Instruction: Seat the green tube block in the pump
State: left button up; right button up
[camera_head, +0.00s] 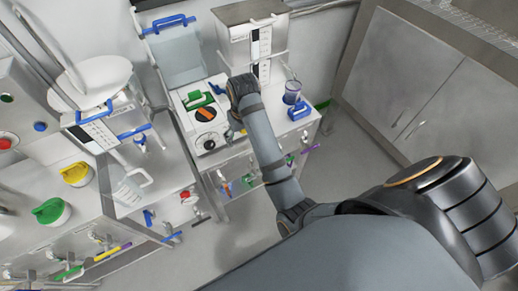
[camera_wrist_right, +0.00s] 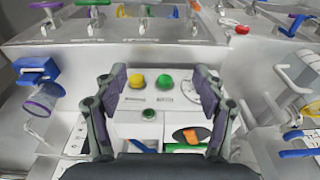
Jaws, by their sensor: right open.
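The pump (camera_head: 208,140) is a white box on the bench, with a dark round opening and an orange rotor (camera_head: 205,114) in its top. The green tube block (camera_head: 198,100) is at the pump's top, just behind the rotor; I cannot tell whether it is fully seated. My right gripper (camera_head: 234,126) is beside the pump's right side. In the right wrist view its two fingers (camera_wrist_right: 160,88) are spread with nothing between them. My left gripper is not in view.
A grey machine (camera_head: 240,45) stands behind. Yellow (camera_head: 76,174) and green (camera_head: 50,211) lidded jars are on the left bench. The floor between bench and cabinet (camera_head: 400,85) is clear.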

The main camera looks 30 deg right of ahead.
notch_tip(320, 180, down, 11)
jog(key=s, duration=0.2)
jog(key=shift+s+a, duration=0.2)
jog(key=shift+s, duration=0.05)
jog(key=shift+f, duration=0.15)
dwell(0.4)
jog(key=s+d+f, duration=0.2)
jog(key=s+f, duration=0.4)
jog(key=f, duration=0.6)
jog(key=s+d+f, duration=0.1)
jog(key=s+f, duration=0.4)
jog(key=f, duration=0.7)
jog(key=s+d+f, duration=0.2)
jog(key=s+f, duration=0.2)
jog(key=s, duration=0.4)
jog(key=s+d+f, duration=0.2)
jog(key=s+f, duration=0.2)
jog(key=s, duration=0.4)
jog(key=s+d+f, duration=0.2)
jog(key=s+f, duration=0.2)
jog(key=s, duration=0.5)
jog(key=shift+d+f+g+h, duration=0.25)
jog(key=shift+f+g+h, duration=0.05)
jog(key=shift+f+h, duration=0.1)
jog(key=shift+w, duration=0.1)
